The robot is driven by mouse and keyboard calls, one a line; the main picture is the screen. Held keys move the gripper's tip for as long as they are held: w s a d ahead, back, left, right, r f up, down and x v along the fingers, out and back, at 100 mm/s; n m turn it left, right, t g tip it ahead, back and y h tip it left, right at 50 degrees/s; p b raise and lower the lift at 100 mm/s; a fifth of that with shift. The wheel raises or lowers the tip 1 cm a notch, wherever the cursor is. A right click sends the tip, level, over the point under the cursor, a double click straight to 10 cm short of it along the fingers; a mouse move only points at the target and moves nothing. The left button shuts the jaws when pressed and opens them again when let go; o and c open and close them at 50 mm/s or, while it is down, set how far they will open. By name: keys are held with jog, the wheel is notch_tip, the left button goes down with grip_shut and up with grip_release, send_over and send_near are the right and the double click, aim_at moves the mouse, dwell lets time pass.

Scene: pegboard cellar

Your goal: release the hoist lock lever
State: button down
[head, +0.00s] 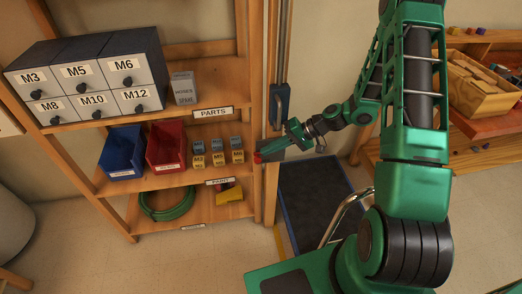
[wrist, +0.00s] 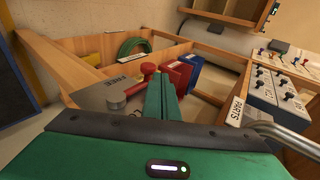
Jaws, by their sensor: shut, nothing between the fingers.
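The hoist lock lever (wrist: 135,86) is red, with a round grey hub and a red ball end, on a grey plate (wrist: 93,97) marked FREE in the wrist view. In the head view its red end (head: 258,158) shows at the edge of the shelf post, left of my gripper (head: 287,143). In the wrist view the two green fingers of my gripper (wrist: 161,88) are together and empty, just right of the lever's red arm. I cannot tell whether they touch it.
A wooden shelf (head: 215,113) with labelled drawers (head: 88,75), a blue bin (head: 122,152) and a red bin (head: 166,147) stands left. A blue hoist part (head: 280,106) sits on a vertical rail above my gripper. A dark blue-edged platform (head: 312,190) lies below.

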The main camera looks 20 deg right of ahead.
jog(key=shift+x, duration=1.15)
jog(key=shift+s+a+f, duration=0.15)
jog(key=shift+s+a, duration=0.05)
jog(key=v, duration=1.1)
jog(key=s+d+r+m+g+h, duration=0.1)
jog(key=s+d+r+h, duration=0.2)
jog(key=s+r, duration=0.3)
jog(key=s+d+r+m+g+h, duration=0.1)
jog(key=s+d+r+h, duration=0.3)
jog(key=s, duration=1)
jog(key=s+d+r+m+g+h, duration=0.1)
jog(key=s+d+r+m+h, duration=0.1)
jog(key=s+r, duration=0.7)
jog(key=shift+s+d+h, duration=0.5)
jog(key=shift+d+h, duration=0.2)
jog(key=shift+d, duration=0.3)
